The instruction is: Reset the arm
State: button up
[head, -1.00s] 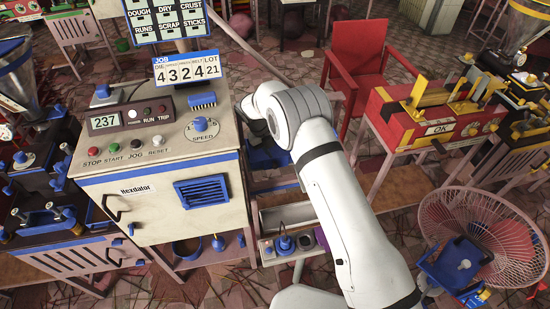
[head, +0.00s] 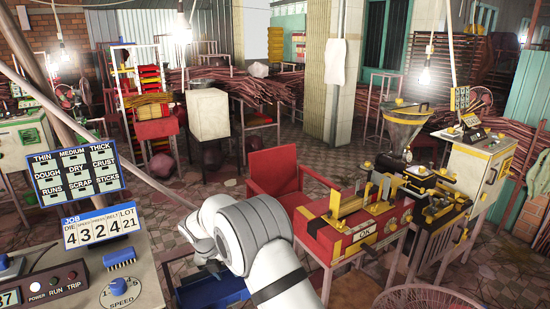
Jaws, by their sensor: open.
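My white arm (head: 275,262) rises from the bottom of the head view and bends over at a grey-banded joint. Its far part points away and down behind that joint. My gripper does not show; the arm or the frame edge hides it. The control cabinet (head: 82,268) stands at the lower left, only its top part in view.
A red machine marked OK (head: 345,235) stands on a pink-legged table close to my arm's right. A red chair (head: 275,178) is behind it. A fan guard (head: 435,298) shows at the bottom right. A blue tray (head: 205,291) lies low beside the arm. Tiled floor (head: 215,195) is open behind.

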jog(key=s+d+r+m+y, duration=0.1)
jog(key=s+d+r+m, duration=0.4)
jog(key=d+r+m, duration=0.45)
jog(key=s+d+r+m+y, duration=0.1)
jog(key=s+d+r+m, duration=0.5)
jog(key=d+r+m, duration=0.4)
jog(key=s+d+r+m+t, duration=0.1)
jog(key=s+d+m, duration=0.4)
jog(key=s+m, duration=0.3)
jog(key=s+d+r+m+y, duration=0.1)
jog(key=s+d+m, duration=0.5)
jog(key=s+m, duration=0.3)
jog(key=shift+s+d+r+t, duration=0.15)
jog(key=shift+s+d+t, duration=0.2)
jog(key=shift+s, duration=1.3)
